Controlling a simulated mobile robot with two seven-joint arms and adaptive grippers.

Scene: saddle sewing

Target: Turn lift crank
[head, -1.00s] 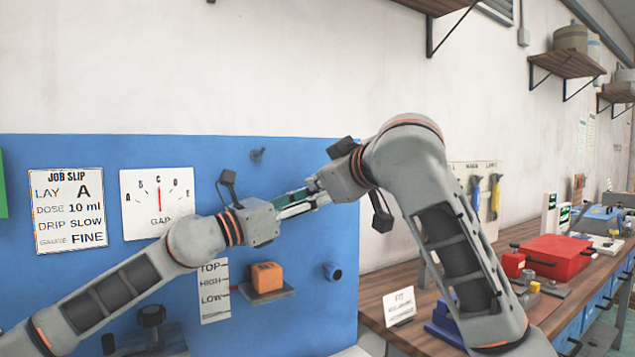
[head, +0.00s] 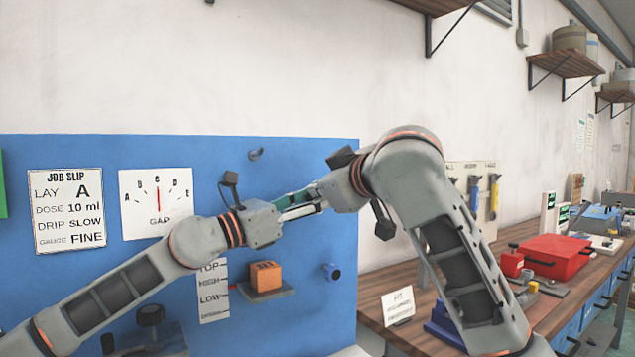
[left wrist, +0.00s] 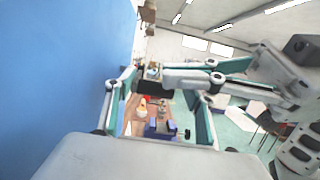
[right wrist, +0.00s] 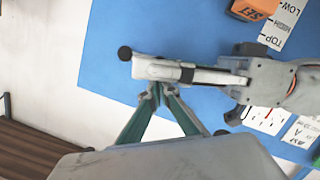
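The lift on the blue panel (head: 330,190) shows as an orange block (head: 266,275) on a small grey shelf (head: 265,292), beside a TOP/HIGH/LOW scale (head: 213,300). A round blue fitting (head: 331,271) sits right of the shelf; I cannot tell whether it is the crank. My left gripper (left wrist: 165,105) is open, its teal-padded fingers wide apart. In the head view, the two grippers overlap in front of the panel, above the orange block. I cannot tell whether they touch.
A wooden bench (head: 375,290) on the right carries a red box (head: 553,256), a white card (head: 398,306) and tools. A black knob (head: 151,315) stands lower left.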

